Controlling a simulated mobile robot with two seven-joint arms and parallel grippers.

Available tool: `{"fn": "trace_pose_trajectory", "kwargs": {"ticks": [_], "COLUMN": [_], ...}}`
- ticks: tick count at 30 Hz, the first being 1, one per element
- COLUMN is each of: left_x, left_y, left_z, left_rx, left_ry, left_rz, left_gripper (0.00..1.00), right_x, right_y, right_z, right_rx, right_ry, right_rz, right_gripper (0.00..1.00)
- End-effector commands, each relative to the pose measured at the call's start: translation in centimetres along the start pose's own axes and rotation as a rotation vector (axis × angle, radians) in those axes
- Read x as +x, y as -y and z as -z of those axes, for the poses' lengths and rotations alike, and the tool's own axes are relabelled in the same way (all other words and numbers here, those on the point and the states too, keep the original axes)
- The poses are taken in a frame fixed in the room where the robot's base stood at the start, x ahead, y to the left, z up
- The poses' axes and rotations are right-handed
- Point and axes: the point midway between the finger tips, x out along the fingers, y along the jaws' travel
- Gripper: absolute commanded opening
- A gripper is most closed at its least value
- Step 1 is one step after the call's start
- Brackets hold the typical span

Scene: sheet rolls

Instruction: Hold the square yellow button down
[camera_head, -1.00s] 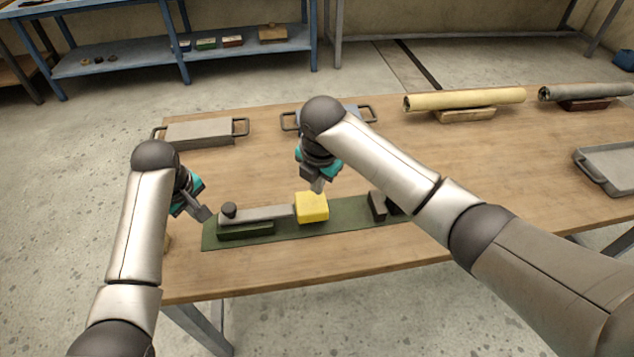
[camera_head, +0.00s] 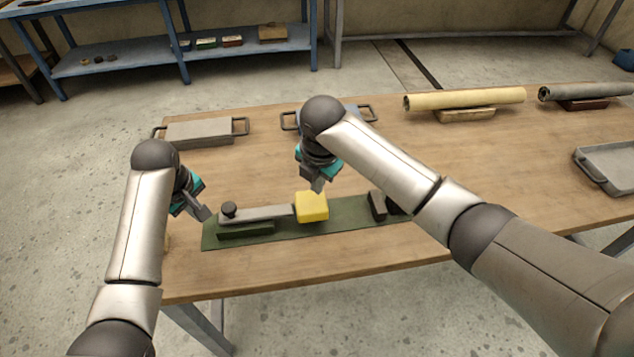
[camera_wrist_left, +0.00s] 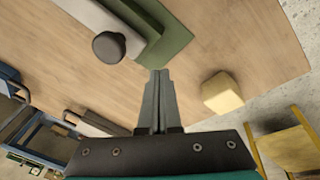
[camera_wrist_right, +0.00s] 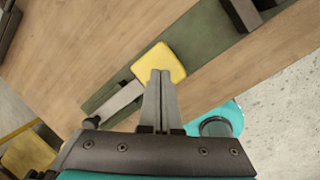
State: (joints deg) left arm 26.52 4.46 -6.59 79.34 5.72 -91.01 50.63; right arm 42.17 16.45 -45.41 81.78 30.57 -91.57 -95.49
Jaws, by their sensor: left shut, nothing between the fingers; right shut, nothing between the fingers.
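The square yellow button (camera_head: 312,208) sits on the long green base plate (camera_head: 345,215) near the table's front edge. It joins the end of a grey metal bar (camera_head: 262,214) with a dark round knob (camera_head: 229,208) at its left. My right gripper (camera_head: 318,188) is shut and empty, its tips at the button's far edge. In the right wrist view its fingertips (camera_wrist_right: 160,73) overlap the yellow button (camera_wrist_right: 155,58); I cannot tell whether they touch it. My left gripper (camera_head: 207,217) is shut and empty, left of the knob. Its fingertips (camera_wrist_left: 158,73) point past the knob (camera_wrist_left: 108,46).
A yellowish block (camera_wrist_left: 222,92) stands near the table edge in the left wrist view. Dark blocks (camera_head: 378,204) stand on the plate's right part, partly behind my right arm. Two rolls (camera_head: 465,99) (camera_head: 585,92) and a grey tray (camera_head: 608,166) lie right. A handled grey block (camera_head: 200,132) lies back left.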

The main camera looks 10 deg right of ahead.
Motion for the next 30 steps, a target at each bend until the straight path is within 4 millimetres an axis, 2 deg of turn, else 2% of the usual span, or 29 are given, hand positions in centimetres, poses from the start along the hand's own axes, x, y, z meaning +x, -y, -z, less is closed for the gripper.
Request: {"fn": "trace_pose_trajectory", "kwargs": {"ticks": [14, 30], "left_x": [0.0, 0.0], "left_y": [0.0, 0.0], "left_z": [0.0, 0.0], "left_rx": [0.000, 0.000], "left_ry": [0.000, 0.000], "left_rz": [0.000, 0.000], "left_gripper": [0.00, 0.00], "right_x": [0.2, 2.2], "right_y": [0.0, 0.4], "right_z": [0.0, 0.5], "right_rx": [0.000, 0.000], "right_ry": [0.000, -0.001], "right_rz": [0.000, 0.001], "right_gripper": [0.00, 0.00]}}
